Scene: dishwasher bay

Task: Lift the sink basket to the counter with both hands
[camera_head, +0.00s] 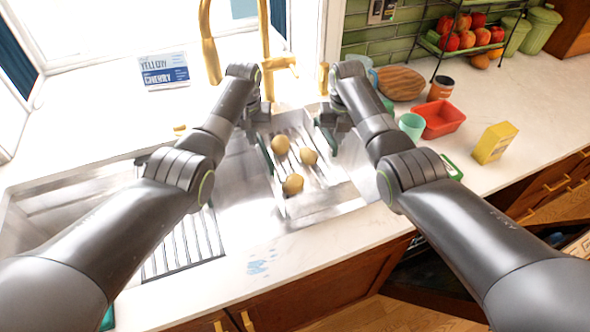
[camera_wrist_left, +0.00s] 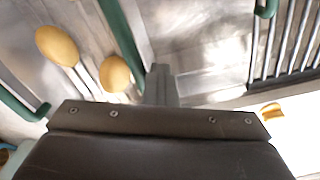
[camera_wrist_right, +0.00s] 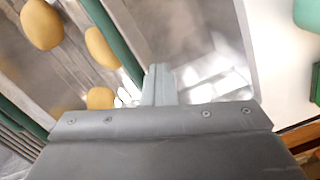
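The sink basket (camera_head: 283,170) sits in the right sink basin, with grey slats, green side bars and three potatoes inside. My left gripper (camera_head: 264,112) is over the basket's left side, by the far end. In the left wrist view its fingers (camera_wrist_left: 160,84) look together, beside a green bar (camera_wrist_left: 122,38). My right gripper (camera_head: 331,122) is over the right side. In the right wrist view its fingers (camera_wrist_right: 158,84) look together, beside the other green bar (camera_wrist_right: 114,40). No bar shows between either pair of fingers; the bars run partly behind the gripper bodies.
A slatted rack (camera_head: 185,243) lies in the left basin. A gold faucet (camera_head: 266,50) stands behind. On the right counter are a teal cup (camera_head: 411,126), a red tub (camera_head: 440,118), a yellow box (camera_head: 494,142) and a wooden board (camera_head: 400,83). The front counter strip is mostly clear.

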